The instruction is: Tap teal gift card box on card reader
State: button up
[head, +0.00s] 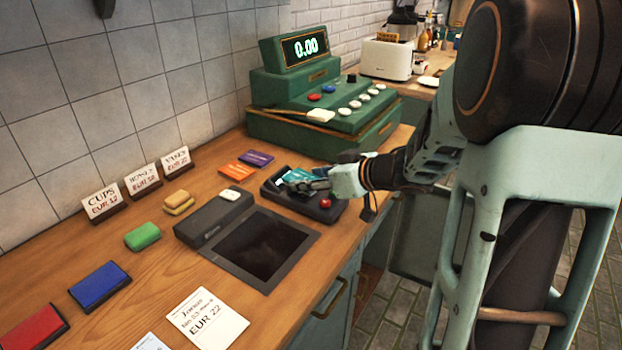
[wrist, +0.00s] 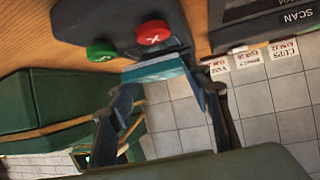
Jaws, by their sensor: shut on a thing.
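The card reader (head: 313,209) is a dark block with a red button, on the wooden counter in front of the green cash register. In the wrist view the card reader (wrist: 120,18) is at the top, with red and green buttons. My gripper (head: 306,182) is over the reader in the head view. It is shut on the teal gift card box (head: 295,175). In the wrist view the teal box (wrist: 154,70) sits between the fingertips of my gripper (wrist: 163,82), close to the reader's button end. I cannot tell whether box and reader touch.
The green cash register (head: 320,115) reads 0.00 behind the reader. An orange box (head: 232,170) and a purple box (head: 256,158) lie left of the reader. A dark scan pad (head: 262,247) is in front. Price signs (head: 104,203) stand along the tiled wall.

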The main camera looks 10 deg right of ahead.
dwell(0.3)
notch_tip(320, 180, up, 10)
jog(key=p, duration=1.2)
jog(key=shift+r, duration=0.1)
jog(key=s+r+m+h+p, duration=0.1)
jog(key=s+r+p, duration=0.1)
jog(key=s+r+m+t+h+p, duration=0.1)
jog(key=s+r+p, duration=0.1)
jog(key=s+r+m+h+p, duration=0.1)
jog(key=s+r+p, duration=0.1)
jog(key=shift+a, duration=0.4)
dwell(0.7)
